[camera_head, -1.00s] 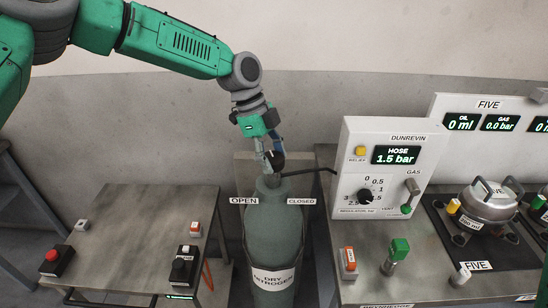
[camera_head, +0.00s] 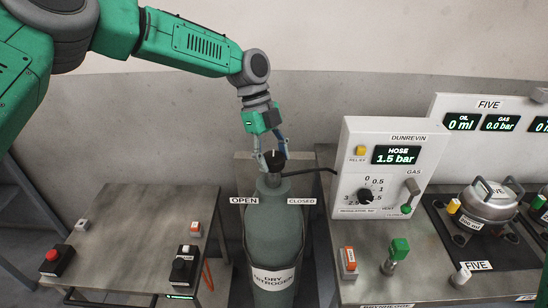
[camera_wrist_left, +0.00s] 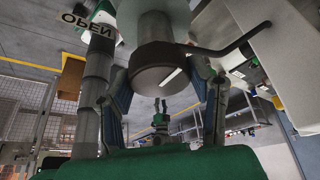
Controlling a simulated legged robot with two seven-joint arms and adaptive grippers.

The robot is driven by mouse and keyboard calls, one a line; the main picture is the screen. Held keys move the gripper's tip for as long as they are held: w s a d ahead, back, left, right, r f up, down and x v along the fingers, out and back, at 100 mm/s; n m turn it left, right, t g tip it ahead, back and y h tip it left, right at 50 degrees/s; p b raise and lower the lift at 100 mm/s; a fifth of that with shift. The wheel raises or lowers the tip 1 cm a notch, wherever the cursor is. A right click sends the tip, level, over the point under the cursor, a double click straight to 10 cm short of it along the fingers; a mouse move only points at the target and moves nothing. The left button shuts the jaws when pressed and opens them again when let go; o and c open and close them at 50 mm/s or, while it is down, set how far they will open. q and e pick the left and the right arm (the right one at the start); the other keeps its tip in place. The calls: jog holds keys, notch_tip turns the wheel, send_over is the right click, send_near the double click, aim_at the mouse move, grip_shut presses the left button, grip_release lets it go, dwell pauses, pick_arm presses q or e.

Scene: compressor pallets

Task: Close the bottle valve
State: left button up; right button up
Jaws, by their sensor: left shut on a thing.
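The grey-green bottle (camera_head: 273,235), labelled DRY NITROGEN, stands upright between two benches. Its dark round valve knob (camera_head: 274,158) is on top, with the OPEN sign (camera_head: 244,201) left and the CLOSED sign (camera_head: 301,201) right. My left gripper (camera_head: 275,163) reaches down from above and is shut on the valve knob, one finger on each side. The left wrist view shows the knob (camera_wrist_left: 155,68) between both fingers, with a white line on its face.
A dark hose (camera_head: 310,171) runs from the bottle top to the DUNREVIN panel (camera_head: 421,135), whose display reads HOSE 1.5 bar. The left bench (camera_head: 137,225) carries small buttons.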

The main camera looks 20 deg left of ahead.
pick_arm(q)
jog(key=shift+w, duration=0.1)
jog(key=o, duration=1.1)
jog(key=shift+o, duration=0.3)
jog(key=shift+w+a, duration=0.1)
jog(key=shift+a+r, duration=0.1)
jog(key=shift+r, duration=0.15)
jog(key=v, duration=1.1)
jog(key=shift+w, duration=0.2)
